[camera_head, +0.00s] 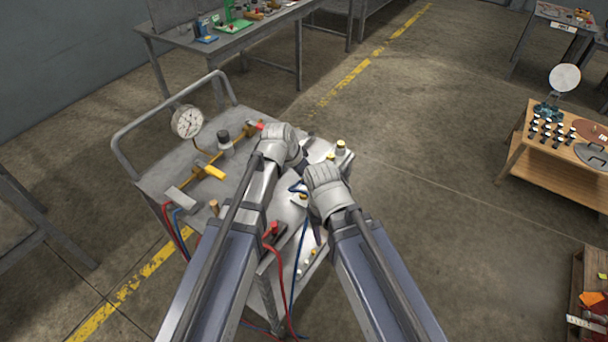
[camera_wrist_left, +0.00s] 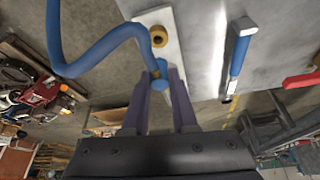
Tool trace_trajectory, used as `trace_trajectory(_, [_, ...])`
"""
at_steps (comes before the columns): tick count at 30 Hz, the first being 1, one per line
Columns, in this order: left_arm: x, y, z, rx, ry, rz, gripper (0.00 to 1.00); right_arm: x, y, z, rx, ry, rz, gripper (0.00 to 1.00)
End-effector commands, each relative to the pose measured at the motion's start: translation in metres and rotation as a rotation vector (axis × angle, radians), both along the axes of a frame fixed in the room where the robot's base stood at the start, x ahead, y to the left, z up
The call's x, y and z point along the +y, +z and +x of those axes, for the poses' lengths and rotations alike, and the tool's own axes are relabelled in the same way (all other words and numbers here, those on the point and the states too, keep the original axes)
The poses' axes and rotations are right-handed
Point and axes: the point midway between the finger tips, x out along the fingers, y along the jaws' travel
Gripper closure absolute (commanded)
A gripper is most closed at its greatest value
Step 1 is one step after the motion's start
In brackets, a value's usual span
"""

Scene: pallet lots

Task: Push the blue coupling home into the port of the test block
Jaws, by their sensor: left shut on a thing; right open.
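In the left wrist view my left gripper (camera_wrist_left: 160,101) is shut on the blue coupling (camera_wrist_left: 160,88), where a curved blue hose (camera_wrist_left: 100,62) ends. A brass-coloured ring shows at the coupling. Just above it in that view is a pale block (camera_wrist_left: 175,45) with a round brass port (camera_wrist_left: 158,36). I cannot tell whether the coupling touches the block or how deep it sits. In the head view my right gripper (camera_head: 305,169) is open, close beside the left wrist above the cart. The left fingers and the coupling are hidden there by my wrists.
The grey cart (camera_head: 155,184) carries a round gauge (camera_head: 187,122), yellow fittings (camera_head: 210,170) and red and blue hoses. A blue handle (camera_wrist_left: 240,52) and a red handle (camera_wrist_left: 301,80) show right of the block. A wooden table (camera_head: 548,172) stands right; floor between is clear.

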Motion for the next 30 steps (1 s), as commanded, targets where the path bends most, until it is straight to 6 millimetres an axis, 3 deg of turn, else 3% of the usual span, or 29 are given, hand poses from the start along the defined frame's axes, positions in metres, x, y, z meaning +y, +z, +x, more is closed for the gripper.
trace_trajectory(3, [0.0,-0.016,0.0,0.0,0.0,0.0,1.0,0.0,-0.016,0.0,0.0,0.0,0.0,0.5])
trace_trajectory(12, [0.0,-0.039,0.0,0.0,0.0,0.0,1.0,0.0,-0.039,0.0,0.0,0.0,0.0,0.5])
trace_trajectory(30, [0.0,-0.04,0.0,0.0,0.0,0.0,1.0,0.0,-0.04,0.0,0.0,0.0,0.0,0.5])
